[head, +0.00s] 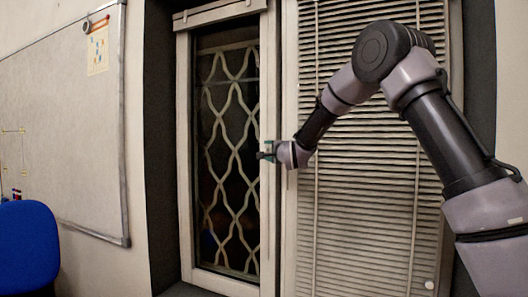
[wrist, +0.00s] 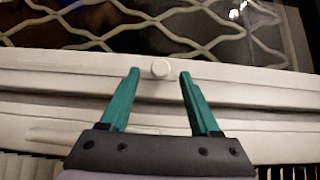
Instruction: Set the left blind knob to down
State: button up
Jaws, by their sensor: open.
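A small round white knob (wrist: 160,69) sits on the white window frame in the wrist view. My gripper (wrist: 159,76) is open, with its two green fingertips to either side of the knob. I cannot tell whether they touch it, and no mark shows which way the knob is set. In the head view my gripper (head: 266,151) is at the frame between the left glass pane and the blind; the knob there cannot be made out. The slatted blind (head: 350,215) hangs lowered over the right pane.
Another small white knob (head: 429,284) is at the blind's lower right. A patterned metal grille (head: 232,150) shows behind the left pane. A whiteboard (head: 65,130) hangs on the left wall, and a blue chair (head: 28,245) stands at lower left.

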aim_at(265, 150)
jog(key=shift+x, duration=2.25)
jog(key=shift+c, duration=0.3)
grip_shut()
jog(key=shift+f, duration=0.1)
